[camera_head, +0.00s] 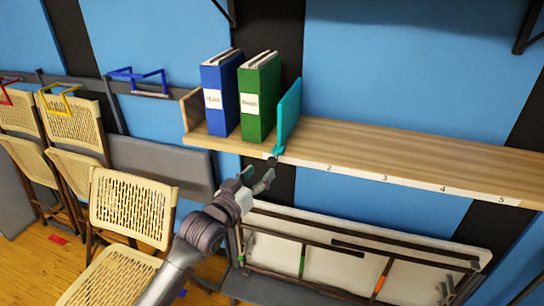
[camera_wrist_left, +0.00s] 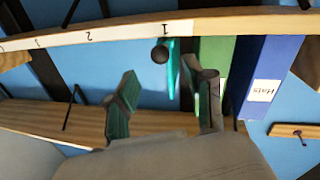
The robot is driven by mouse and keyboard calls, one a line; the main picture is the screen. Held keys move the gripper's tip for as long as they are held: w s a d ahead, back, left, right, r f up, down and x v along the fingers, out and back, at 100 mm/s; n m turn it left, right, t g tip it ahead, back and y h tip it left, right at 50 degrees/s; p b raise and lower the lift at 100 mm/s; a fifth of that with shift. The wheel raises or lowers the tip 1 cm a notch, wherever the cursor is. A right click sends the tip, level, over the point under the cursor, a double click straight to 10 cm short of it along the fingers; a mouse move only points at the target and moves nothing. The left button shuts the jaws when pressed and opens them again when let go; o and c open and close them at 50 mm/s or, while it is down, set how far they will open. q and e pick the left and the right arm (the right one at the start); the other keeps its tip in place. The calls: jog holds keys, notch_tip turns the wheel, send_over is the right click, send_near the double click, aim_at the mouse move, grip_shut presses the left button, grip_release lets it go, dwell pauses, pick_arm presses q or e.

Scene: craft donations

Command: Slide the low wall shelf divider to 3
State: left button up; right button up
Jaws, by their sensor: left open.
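The teal divider (camera_head: 289,112) stands upright on the low wall shelf (camera_head: 400,160), just right of the green binder, near the left end of the number strip (camera_head: 357,173). Its dark round knob (camera_wrist_left: 159,54) is at the shelf's front edge, close to the 1 mark in the left wrist view. The 3 mark (camera_head: 384,178) is farther right on the strip. My left gripper (camera_head: 262,180) is open below and in front of the divider. In the left wrist view its fingers (camera_wrist_left: 163,80) are apart, with the knob ahead between them. My right gripper is not in view.
A blue binder (camera_head: 219,97) and a green binder (camera_head: 258,97) stand left of the divider. The shelf to its right is bare. A folded table (camera_head: 350,235) leans below the shelf. Folding chairs (camera_head: 130,210) stand at left. Dark brackets (camera_head: 527,35) hang above.

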aim_at(269, 163)
pick_arm(q)
jog(key=p+x, duration=0.1)
jog(key=x, duration=0.5)
jog(key=shift+w+d, duration=0.3)
jog(key=shift+w, duration=0.25)
jog(key=shift+w+d+f, duration=0.1)
jog(key=shift+w, duration=0.05)
grip_shut()
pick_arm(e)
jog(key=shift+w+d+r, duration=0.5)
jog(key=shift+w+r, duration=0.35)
